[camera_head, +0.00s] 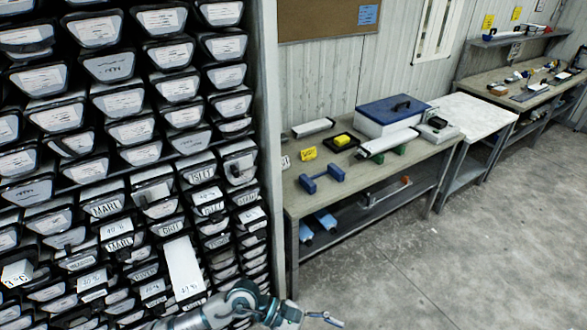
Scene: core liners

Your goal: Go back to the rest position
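One arm of mine comes in from the lower left along the bottom edge, in front of the rack. I take it as my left arm, and its gripper (322,317) is at the bottom centre, partly cut off by the frame. Its fingers are small and partly out of frame, so I cannot tell whether they are open or shut. I see nothing held in it. My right gripper is not in view. A tall rack (276,150) of labelled core liners fills the left side. One long white liner (184,268) sticks out from its lower part.
A white-topped table (478,108) and another bench (505,76) stand beyond. The concrete floor (470,250) is clear at the lower right.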

